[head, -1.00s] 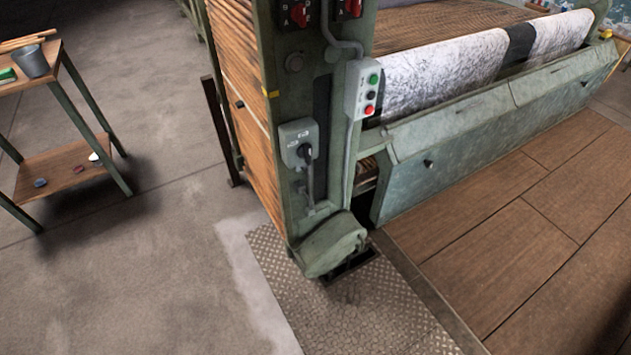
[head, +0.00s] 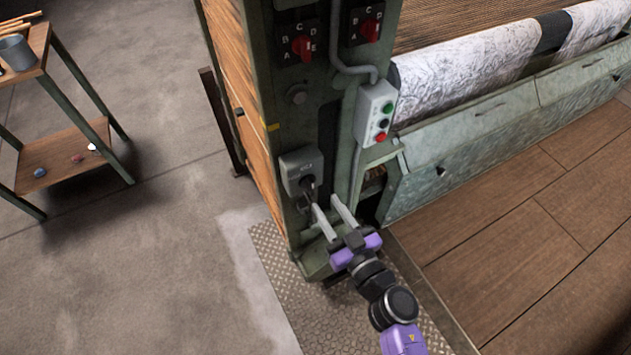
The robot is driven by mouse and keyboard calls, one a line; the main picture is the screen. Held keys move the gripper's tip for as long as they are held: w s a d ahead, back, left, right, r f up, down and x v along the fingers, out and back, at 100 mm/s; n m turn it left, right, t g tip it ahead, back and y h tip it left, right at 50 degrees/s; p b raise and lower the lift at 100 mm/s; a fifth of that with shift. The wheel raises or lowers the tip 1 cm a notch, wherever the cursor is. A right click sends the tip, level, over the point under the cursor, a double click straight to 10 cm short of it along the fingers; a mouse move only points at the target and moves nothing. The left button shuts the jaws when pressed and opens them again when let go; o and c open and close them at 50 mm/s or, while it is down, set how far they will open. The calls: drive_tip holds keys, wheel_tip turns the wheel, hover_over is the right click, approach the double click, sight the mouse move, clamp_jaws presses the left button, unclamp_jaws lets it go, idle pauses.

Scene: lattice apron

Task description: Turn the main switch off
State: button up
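A grey switch box (head: 297,164) with a black rotary handle (head: 307,186) is fixed to the green machine column, and I take it for the main switch. The lettering on the box is too small to read, and I cannot tell the handle's exact position. My gripper (head: 326,203) reaches up from the lower right, on a purple and black arm. Its two pale fingers are spread apart with nothing seen between them. The fingertips are just below and to the right of the handle. I cannot tell whether the left finger touches it. The fingers hide part of the column below the box.
Two red selector knobs (head: 302,48) (head: 370,29) sit higher on the column. A wooden shelf trolley (head: 62,158) stands at the left. The floor between is clear.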

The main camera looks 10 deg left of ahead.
sight(313, 184)
drive_tip(key=b+x, duration=0.1)
drive_tip(key=x, duration=0.6)
drive_tip(key=shift+w+a, duration=0.15)
drive_tip(key=shift+c, duration=0.4)
clamp_jaws()
